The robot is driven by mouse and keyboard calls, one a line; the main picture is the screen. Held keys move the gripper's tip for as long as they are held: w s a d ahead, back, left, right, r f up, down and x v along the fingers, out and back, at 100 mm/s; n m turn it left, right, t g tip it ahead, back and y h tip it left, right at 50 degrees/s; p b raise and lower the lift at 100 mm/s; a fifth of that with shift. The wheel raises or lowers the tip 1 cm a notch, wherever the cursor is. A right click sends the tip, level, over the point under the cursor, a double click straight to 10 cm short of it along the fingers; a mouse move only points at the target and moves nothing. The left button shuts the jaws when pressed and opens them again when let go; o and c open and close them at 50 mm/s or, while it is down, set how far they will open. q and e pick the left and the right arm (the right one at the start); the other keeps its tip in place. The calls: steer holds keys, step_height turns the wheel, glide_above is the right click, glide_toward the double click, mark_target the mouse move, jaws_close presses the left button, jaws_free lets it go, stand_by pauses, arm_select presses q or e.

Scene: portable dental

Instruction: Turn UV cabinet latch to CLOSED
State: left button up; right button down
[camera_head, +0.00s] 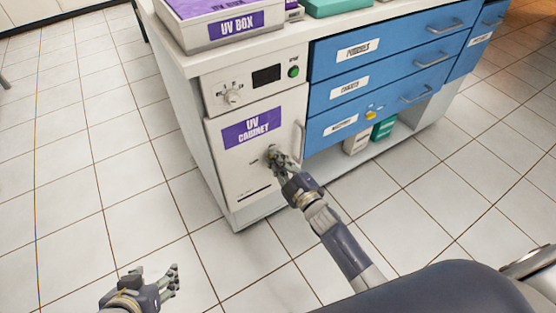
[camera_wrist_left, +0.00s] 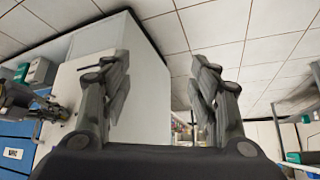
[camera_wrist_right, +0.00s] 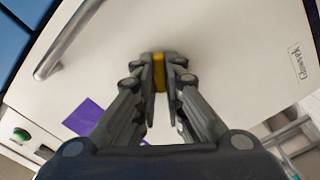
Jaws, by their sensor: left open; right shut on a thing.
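The UV cabinet (camera_head: 228,171) has a white door with a purple label and stands at the left end of the counter. Its door is shut. In the right wrist view, my right gripper (camera_wrist_right: 160,82) is shut on the yellow latch (camera_wrist_right: 159,66) on the door (camera_wrist_right: 225,70). In the head view, the right gripper (camera_head: 275,158) covers most of the latch, and its turned position cannot be read. My left gripper (camera_head: 175,279) is open and empty, low over the floor in front of the cabinet. Its spread fingers show in the left wrist view (camera_wrist_left: 162,85).
A vertical handle (camera_head: 299,140) is on the door's right side. Above the door is a panel with a knob (camera_head: 233,97), a dark display and a green button (camera_head: 293,71). Blue drawers (camera_head: 385,65) stand to the right. The tiled floor (camera_head: 100,170) at left is clear.

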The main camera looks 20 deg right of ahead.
arm_select(q)
steer(key=w+d+r+t+h+b, duration=0.1)
steer(key=w+d+r+t, duration=0.1)
steer(key=w+r+t, duration=0.2)
steer(key=shift+w+d+r+b, duration=0.3)
steer(key=shift+w+r, duration=0.4)
steer(key=shift+w, duration=0.65)
arm_select(e)
steer(key=shift+w+a+r+n, duration=0.1)
steer(key=shift+a+n, duration=0.05)
steer(key=shift+n, duration=1.75)
steer(key=shift+a+r+n, duration=0.1)
steer(key=shift+n, duration=1.8)
